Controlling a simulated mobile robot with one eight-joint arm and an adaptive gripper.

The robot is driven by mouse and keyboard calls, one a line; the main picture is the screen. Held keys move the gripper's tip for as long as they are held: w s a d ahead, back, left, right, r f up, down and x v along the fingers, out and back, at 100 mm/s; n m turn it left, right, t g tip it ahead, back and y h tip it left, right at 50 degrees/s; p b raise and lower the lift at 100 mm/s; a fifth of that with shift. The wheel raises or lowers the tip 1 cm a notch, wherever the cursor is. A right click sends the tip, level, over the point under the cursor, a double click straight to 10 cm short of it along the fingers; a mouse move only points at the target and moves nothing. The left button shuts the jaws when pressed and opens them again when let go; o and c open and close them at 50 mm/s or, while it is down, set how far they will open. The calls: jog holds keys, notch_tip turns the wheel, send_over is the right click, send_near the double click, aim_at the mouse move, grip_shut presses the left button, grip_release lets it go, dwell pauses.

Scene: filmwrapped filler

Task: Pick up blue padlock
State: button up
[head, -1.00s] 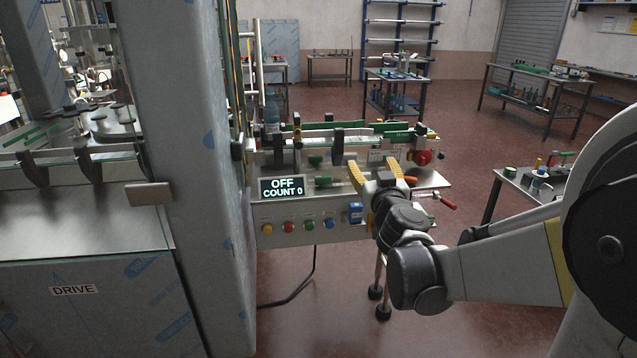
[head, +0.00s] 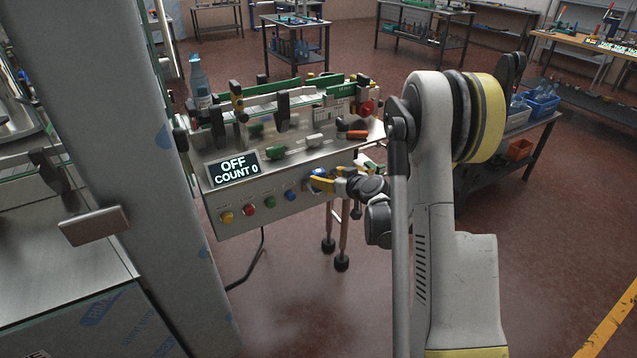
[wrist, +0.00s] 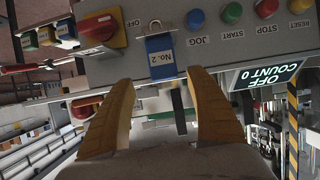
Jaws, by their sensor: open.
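The blue padlock (wrist: 159,58) has a white "No. 2" label and a pale metal shackle, and sits against the front of the grey control panel. In the wrist view it is at top centre, just beyond the gap between my two yellow fingers. In the head view the padlock (head: 320,173) shows partly behind the fingers, right of the blue button. My gripper (head: 328,178) is open, with its fingers pointed at the panel. In the wrist view my gripper (wrist: 160,78) has one finger to each side of the padlock's line and nothing clamped between them.
A blue JOG button (wrist: 195,19) is close beside the padlock, with several other buttons in the row. A red rotary switch (wrist: 98,27) is on the other side. The OFF COUNT 0 display (head: 235,170) stands above the buttons. A metal column (head: 110,130) rises on the left.

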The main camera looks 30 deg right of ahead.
aim_at(320, 176)
jog(key=x, duration=0.1)
jog(key=b+x, duration=0.1)
jog(key=x, duration=0.1)
jog(key=b+x, duration=0.1)
jog(key=shift+w+a+f, duration=0.15)
jog(key=shift+w+a, duration=0.05)
jog(key=shift+a, duration=0.2)
jog(key=shift+w+f, duration=0.1)
jog(key=shift+w, duration=0.35)
grip_shut()
